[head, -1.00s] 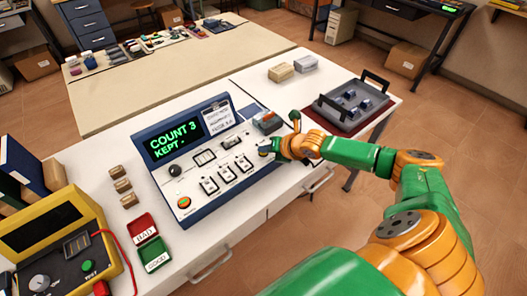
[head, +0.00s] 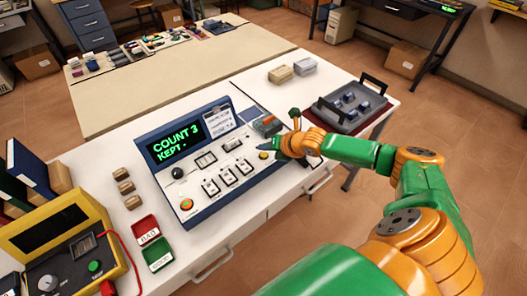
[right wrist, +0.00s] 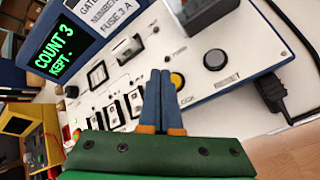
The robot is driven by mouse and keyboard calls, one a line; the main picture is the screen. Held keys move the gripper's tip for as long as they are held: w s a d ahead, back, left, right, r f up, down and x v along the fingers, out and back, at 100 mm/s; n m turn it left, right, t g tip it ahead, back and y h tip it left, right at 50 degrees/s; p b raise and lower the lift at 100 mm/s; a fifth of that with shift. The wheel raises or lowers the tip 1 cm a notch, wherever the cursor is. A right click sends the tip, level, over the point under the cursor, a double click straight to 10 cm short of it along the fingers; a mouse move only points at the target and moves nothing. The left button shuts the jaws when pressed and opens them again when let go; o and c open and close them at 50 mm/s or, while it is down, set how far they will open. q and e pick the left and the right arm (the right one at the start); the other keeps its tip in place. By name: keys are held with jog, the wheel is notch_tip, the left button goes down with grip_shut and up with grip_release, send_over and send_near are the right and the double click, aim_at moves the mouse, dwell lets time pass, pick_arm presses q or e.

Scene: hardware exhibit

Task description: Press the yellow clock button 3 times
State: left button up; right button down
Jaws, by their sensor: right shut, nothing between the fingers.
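The yellow button (head: 263,155) sits on the right part of the sloped console (head: 240,176). It also shows in the right wrist view (right wrist: 177,81), partly hidden by my fingers. The console's display (head: 178,141) reads "COUNT 3 KEPT." in green. My right gripper (head: 267,147) is shut and empty, its blue fingertips beside the yellow button. In the right wrist view the closed fingertips (right wrist: 160,73) overlap the button's left side; I cannot tell whether they touch the panel. My left gripper is not in view.
A grey reset knob (right wrist: 215,56) is near the yellow button, and a red-orange button (head: 186,204) is at the console's front left. A grey tray (head: 349,117) stands to the right. A yellow tester (head: 62,245) and red and green trays (head: 146,229) are at left.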

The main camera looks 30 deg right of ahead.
notch_tip(320, 180, up, 4)
jog(key=p, duration=0.3)
jog(key=shift+r, duration=0.15)
dwell(0.4)
